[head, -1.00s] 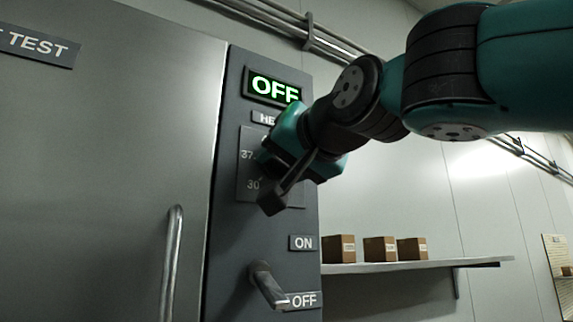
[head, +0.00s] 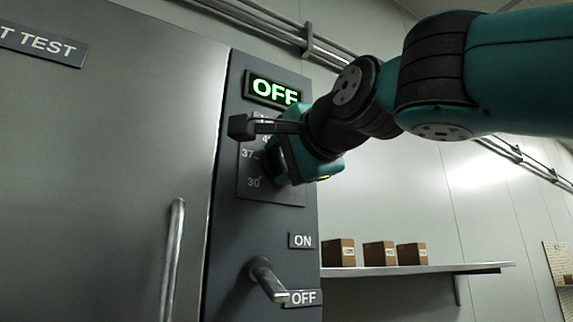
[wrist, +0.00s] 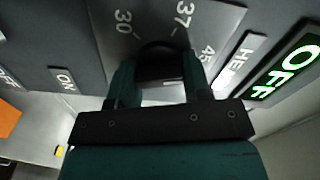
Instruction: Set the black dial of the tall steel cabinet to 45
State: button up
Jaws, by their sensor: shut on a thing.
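The tall steel cabinet (head: 120,150) fills the left of the head view. Its dark control panel carries a dial plate (head: 247,190) with the marks 30 and 37 visible and a third mark partly covered. In the wrist view the black dial (wrist: 160,52) sits between my fingers, with 30 to its upper left, 37 to its upper right and 45 at right. My gripper (wrist: 158,75) is shut on the dial; it also shows at the plate in the head view (head: 280,160). Where the dial points is hidden. The green display (head: 274,90) reads OFF.
Below the dial, a lever (head: 268,280) slants down toward its OFF label, with an ON label (head: 301,241) above. A door handle (head: 173,260) stands at left. A wall shelf (head: 420,268) with brown boxes is at right.

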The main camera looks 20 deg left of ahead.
jog(key=shift+m, duration=0.4)
jog(key=o, duration=0.9)
jog(key=b+v, duration=0.7)
jog(key=v, duration=1)
jog(key=shift+s+d, duration=0.15)
jog(key=shift+s, duration=0.05)
